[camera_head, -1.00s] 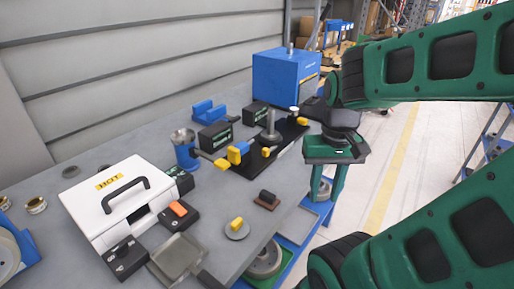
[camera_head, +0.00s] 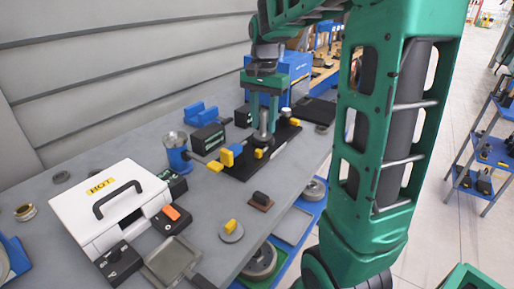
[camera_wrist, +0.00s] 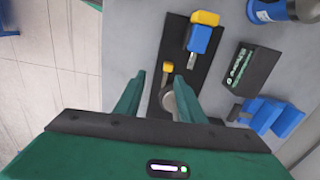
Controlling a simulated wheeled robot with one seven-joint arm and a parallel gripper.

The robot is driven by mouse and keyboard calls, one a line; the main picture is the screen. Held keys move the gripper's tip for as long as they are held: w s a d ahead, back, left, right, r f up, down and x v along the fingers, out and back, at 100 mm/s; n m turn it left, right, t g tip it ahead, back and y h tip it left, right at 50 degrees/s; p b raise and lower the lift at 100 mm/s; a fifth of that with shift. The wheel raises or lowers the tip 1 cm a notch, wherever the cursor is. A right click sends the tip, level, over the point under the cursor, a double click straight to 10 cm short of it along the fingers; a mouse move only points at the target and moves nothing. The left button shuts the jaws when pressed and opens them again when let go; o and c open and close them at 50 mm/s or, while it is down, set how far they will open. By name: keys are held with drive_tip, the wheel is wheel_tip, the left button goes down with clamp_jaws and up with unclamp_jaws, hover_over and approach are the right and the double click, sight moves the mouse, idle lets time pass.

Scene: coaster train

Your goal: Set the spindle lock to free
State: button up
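The black plate (camera_head: 236,172) on the bench carries a grey upright spindle (camera_head: 264,128), a blue-and-yellow block (camera_head: 231,154) and a small yellow-tipped piece (camera_head: 259,153). No readable label shows which part is the spindle lock. My gripper (camera_head: 264,130) points down over the plate. In the wrist view my gripper (camera_wrist: 160,78) is open, with one finger on each side of the grey spindle (camera_wrist: 168,99). The yellow-tipped piece (camera_wrist: 167,67) shows just beyond the fingertips, and the blue-and-yellow block (camera_wrist: 199,38) is further off. I cannot tell whether the fingers touch anything.
A black box with green lettering (camera_wrist: 252,73) and a blue cradle (camera_wrist: 272,116) stand beside the plate. A blue cup-like holder (camera_head: 177,158), a white case marked HOT (camera_head: 75,205) and a blue cabinet (camera_head: 293,66) share the bench. The floor lies beyond the bench edge.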

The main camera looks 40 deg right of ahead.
sight(257, 150)
drive_tip(key=shift+m, duration=0.3)
drive_tip(key=f, duration=0.3)
drive_tip(key=w+f, duration=0.1)
drive_tip(key=f, duration=0.3)
drive_tip(key=w+f, duration=0.1)
drive_tip(key=f, duration=0.2)
drive_tip(key=shift+w+f, duration=0.2)
drive_tip(key=shift+f, duration=0.2)
drive_tip(key=shift+c, duration=0.2)
drive_tip(key=shift+a, duration=0.15)
clamp_jaws()
